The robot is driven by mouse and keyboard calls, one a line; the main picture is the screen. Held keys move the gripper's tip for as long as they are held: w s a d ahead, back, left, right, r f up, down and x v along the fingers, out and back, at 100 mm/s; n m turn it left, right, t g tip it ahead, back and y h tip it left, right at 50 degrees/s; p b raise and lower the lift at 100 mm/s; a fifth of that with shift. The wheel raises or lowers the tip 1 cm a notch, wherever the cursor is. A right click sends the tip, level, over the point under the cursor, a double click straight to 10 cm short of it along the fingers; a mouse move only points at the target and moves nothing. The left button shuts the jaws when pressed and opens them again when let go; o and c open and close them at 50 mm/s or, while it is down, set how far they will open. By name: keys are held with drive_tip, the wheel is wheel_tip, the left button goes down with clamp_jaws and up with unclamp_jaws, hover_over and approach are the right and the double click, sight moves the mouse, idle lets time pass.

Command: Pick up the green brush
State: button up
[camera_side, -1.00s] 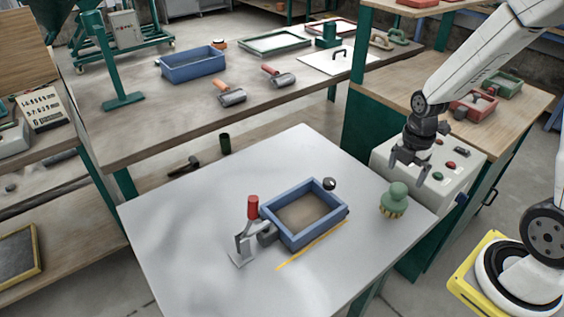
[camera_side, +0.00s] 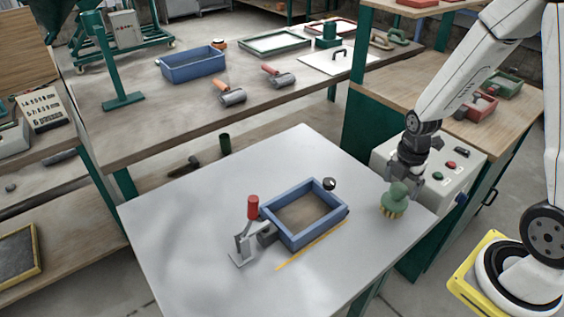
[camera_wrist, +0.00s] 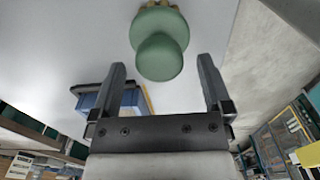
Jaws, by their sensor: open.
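The green brush (camera_side: 394,200) stands upright on the white table near its right corner, with yellowish bristles at its base and a round knob on top. In the wrist view the green brush (camera_wrist: 160,45) lies ahead of and between my two fingers, its knob nearest to me. My gripper (camera_side: 402,178) is just above and behind the brush in the side view, its fingers partly hidden by the knob. In the wrist view my gripper (camera_wrist: 162,75) is open, with clear gaps on both sides of the knob.
A blue frame (camera_side: 345,212) with a brownish inside sits mid-table, beside a red-handled clamp (camera_side: 253,207) and a yellow strip (camera_side: 312,245). A grey control box (camera_side: 440,178) with buttons stands right behind the brush, close to my gripper. The table's left part is clear.

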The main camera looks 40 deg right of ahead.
drive_tip(key=shift+f, duration=1.7)
clamp_jaws()
drive_tip(key=shift+r, duration=5)
